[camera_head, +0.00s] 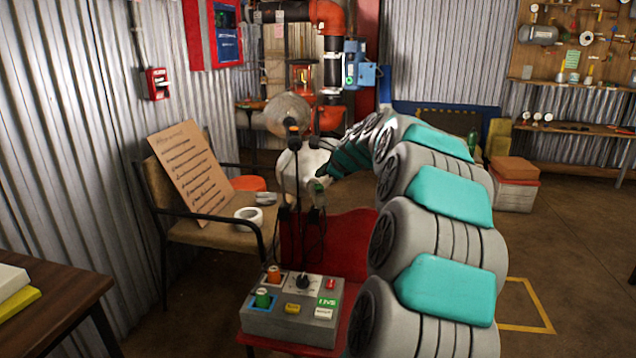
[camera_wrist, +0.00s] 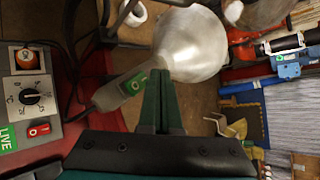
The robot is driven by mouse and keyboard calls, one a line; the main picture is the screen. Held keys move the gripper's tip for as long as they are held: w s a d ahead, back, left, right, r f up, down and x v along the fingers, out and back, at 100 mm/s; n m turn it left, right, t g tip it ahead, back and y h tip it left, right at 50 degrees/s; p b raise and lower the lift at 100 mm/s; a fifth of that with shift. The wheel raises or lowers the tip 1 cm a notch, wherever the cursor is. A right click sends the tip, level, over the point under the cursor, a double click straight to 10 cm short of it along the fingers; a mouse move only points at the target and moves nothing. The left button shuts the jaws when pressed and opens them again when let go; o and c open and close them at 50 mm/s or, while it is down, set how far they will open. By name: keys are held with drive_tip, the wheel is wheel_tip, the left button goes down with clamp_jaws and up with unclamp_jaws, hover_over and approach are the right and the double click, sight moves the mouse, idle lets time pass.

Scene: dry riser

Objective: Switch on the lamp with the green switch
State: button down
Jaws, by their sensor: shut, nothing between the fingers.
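A lamp with a pale rounded shade (camera_head: 303,166) stands behind the control box; its green switch (camera_head: 318,187) is on the stem below the shade. In the wrist view the shade (camera_wrist: 190,45) is at upper middle and the green switch (camera_wrist: 134,82) is on the grey stem. I cannot tell if the lamp is lit. My gripper (camera_wrist: 159,72) is shut and empty, its tips just beside the green switch; contact cannot be told. In the head view the gripper (camera_head: 322,172) is small beside the shade. A second lamp (camera_head: 288,115) with an orange switch (camera_head: 293,130) stands behind.
The grey control box (camera_head: 265,325) with knobs and buttons sits in front on a red surface (camera_head: 345,245). Black cables run near the lamps. A bench (camera_head: 205,235) with a cardboard sign (camera_head: 187,170) and white tape roll (camera_head: 249,215) is left. Open floor lies right.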

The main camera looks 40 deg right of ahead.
sight(322, 186)
drive_tip(key=shift+s+a+r+p, duration=0.1)
drive_tip(key=shift+s+r+p, duration=0.1)
drive_tip(key=shift+r+p, duration=1.05)
drive_tip(key=shift+s+a+r+p, duration=0.1)
drive_tip(key=shift+s+r+p, duration=0.1)
drive_tip(key=shift+r+p, duration=1)
drive_tip(key=shift+a, duration=0.1)
